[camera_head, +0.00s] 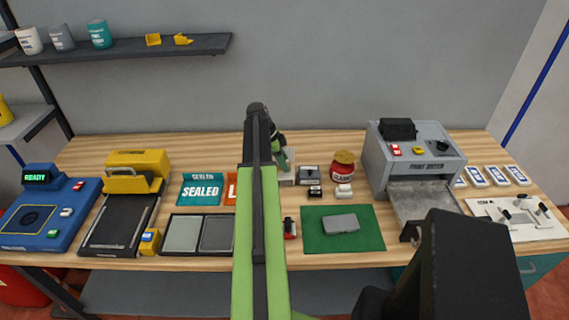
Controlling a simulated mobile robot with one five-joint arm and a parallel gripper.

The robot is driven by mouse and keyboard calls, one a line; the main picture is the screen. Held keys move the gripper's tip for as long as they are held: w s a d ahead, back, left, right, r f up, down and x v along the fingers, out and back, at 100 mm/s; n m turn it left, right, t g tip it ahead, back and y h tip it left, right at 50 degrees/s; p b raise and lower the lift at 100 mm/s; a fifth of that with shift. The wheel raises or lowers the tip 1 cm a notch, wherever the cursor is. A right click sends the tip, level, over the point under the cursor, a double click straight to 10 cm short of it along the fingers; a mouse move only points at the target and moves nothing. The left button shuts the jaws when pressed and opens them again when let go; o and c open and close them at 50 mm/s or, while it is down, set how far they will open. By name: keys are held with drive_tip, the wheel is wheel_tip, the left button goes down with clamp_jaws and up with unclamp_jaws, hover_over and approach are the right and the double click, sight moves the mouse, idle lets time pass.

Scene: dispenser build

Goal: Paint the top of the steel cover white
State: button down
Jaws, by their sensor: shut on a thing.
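The steel cover (341,223) is a small grey slab with rounded corners. It lies flat on a green mat (371,240) at the front of the bench, right of my arm. Its top looks plain grey. My arm rises through the middle of the view and bends over at its top. My gripper (284,162) seems to be the far end, pointing down behind the arm. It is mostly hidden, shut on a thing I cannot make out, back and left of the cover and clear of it.
A grey machine (414,160) with a metal tray stands right. A blue READY device (48,212), yellow machine (137,168) and two-part tray (199,233) are left. My dark body part blocks the lower right.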

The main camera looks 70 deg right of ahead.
sight(289, 161)
drive_tip(key=shift+r+p, duration=2.1)
drive_tip(key=shift+r, duration=0.4)
drive_tip(key=shift+r, duration=0.1)
